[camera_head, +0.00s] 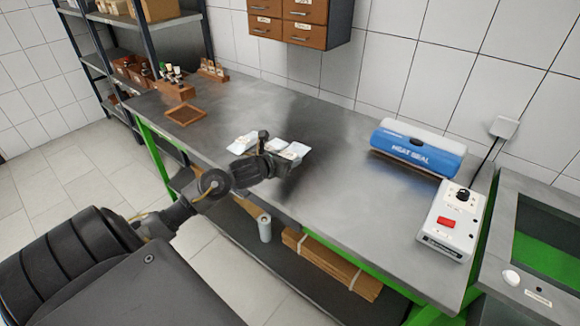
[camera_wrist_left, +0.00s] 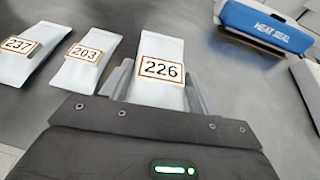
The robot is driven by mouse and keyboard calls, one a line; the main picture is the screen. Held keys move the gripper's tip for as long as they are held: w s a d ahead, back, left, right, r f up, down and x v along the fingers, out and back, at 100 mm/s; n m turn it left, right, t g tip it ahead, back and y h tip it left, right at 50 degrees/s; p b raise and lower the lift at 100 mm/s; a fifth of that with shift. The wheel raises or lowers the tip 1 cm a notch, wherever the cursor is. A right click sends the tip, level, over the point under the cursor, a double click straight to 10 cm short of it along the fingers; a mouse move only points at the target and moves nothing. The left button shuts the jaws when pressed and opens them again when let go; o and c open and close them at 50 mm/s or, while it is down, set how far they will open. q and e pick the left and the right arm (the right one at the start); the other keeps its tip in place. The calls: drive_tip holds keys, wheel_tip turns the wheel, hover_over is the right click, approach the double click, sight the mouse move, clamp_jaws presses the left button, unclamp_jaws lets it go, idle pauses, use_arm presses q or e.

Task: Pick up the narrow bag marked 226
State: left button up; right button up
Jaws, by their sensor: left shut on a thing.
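The white bag marked 226 (camera_wrist_left: 162,48) is in the middle of the left wrist view, its framed label facing up. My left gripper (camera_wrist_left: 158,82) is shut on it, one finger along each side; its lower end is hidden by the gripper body. I cannot tell whether the bag still touches the table. A white bag marked 203 (camera_wrist_left: 88,52) and one marked 237 (camera_wrist_left: 28,52) lie to its left, apart from the gripper. In the head view my left gripper (camera_head: 280,160) is low over the bench among the white bags, partly covering them. My right gripper is not in view.
The steel bench (camera_head: 340,190) is mostly clear. A blue heat sealer (camera_head: 415,148) and its control box (camera_head: 450,222) stand to the right. A wooden tray (camera_head: 186,115) and a bottle rack (camera_head: 174,88) are at the left end. Brown drawers (camera_head: 290,18) hang above.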

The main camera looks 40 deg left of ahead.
use_arm(q)
drive_tip(key=a+r+v, duration=0.1)
drive_tip(key=r+v, duration=0.1)
drive_tip(key=v, duration=1.1)
drive_tip(key=shift+w+d+b, duration=0.2)
drive_tip(key=shift+w+b, duration=0.05)
drive_tip(key=shift+b, duration=0.05)
